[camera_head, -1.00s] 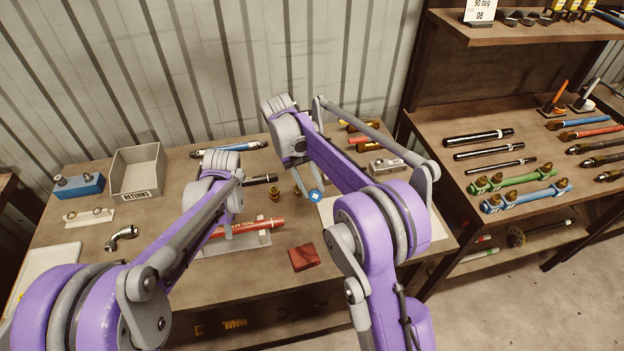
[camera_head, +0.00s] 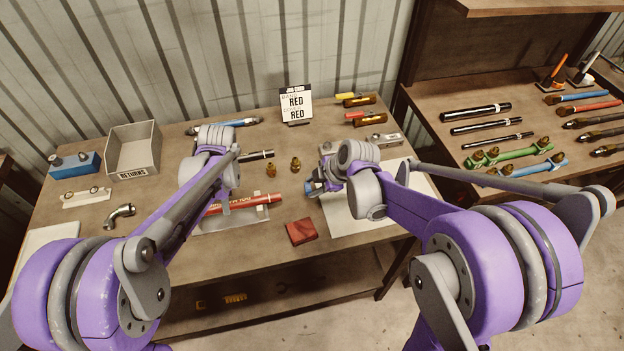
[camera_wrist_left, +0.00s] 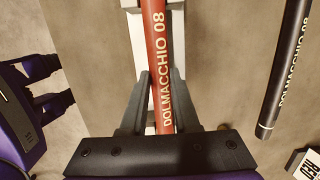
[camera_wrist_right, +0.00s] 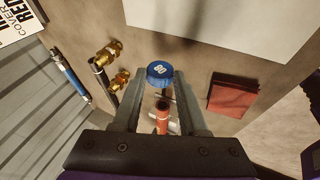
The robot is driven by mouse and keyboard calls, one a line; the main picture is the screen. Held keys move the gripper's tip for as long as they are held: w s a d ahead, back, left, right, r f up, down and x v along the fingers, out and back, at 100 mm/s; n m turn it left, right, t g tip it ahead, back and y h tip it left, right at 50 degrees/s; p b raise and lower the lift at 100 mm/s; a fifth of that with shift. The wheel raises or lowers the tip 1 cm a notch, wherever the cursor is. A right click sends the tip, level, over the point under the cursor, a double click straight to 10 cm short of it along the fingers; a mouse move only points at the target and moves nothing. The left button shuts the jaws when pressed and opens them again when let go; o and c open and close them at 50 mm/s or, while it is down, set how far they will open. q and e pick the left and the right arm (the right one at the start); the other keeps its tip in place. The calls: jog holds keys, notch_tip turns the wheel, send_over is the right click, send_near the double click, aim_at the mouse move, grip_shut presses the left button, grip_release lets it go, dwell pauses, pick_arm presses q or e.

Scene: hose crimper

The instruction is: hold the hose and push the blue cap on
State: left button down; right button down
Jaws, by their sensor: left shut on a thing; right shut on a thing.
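The red hose (camera_head: 262,200) lies roughly level on a pale holder on the bench, its lettering facing up in the left wrist view (camera_wrist_left: 160,40). My left gripper (camera_wrist_left: 164,88) is shut on it, with one finger on each side; my arm hides part of this in the head view. The blue cap (camera_wrist_right: 160,72) is held between the fingertips of my right gripper (camera_wrist_right: 160,82). In the head view the cap (camera_head: 311,187) is to the right of the hose's right end, with a gap between them. The hose end (camera_wrist_right: 162,118) also shows between my right fingers.
A dark red block (camera_head: 301,231) lies in front of the hose end. Brass fittings (camera_head: 295,165) stand behind it. A white sheet (camera_head: 350,215) lies under my right gripper.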

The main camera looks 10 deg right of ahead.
jog(key=shift+s+f+n+y, duration=0.2)
jog(key=shift+n+y, duration=0.1)
jog(key=shift+n, duration=0.3)
jog(key=shift+r, duration=0.15)
jog(key=shift+a, duration=2.8)
jog(key=shift+a, duration=1.3)
jog(key=shift+c, duration=1.8)
grip_release()
jog(key=v, duration=1.2)
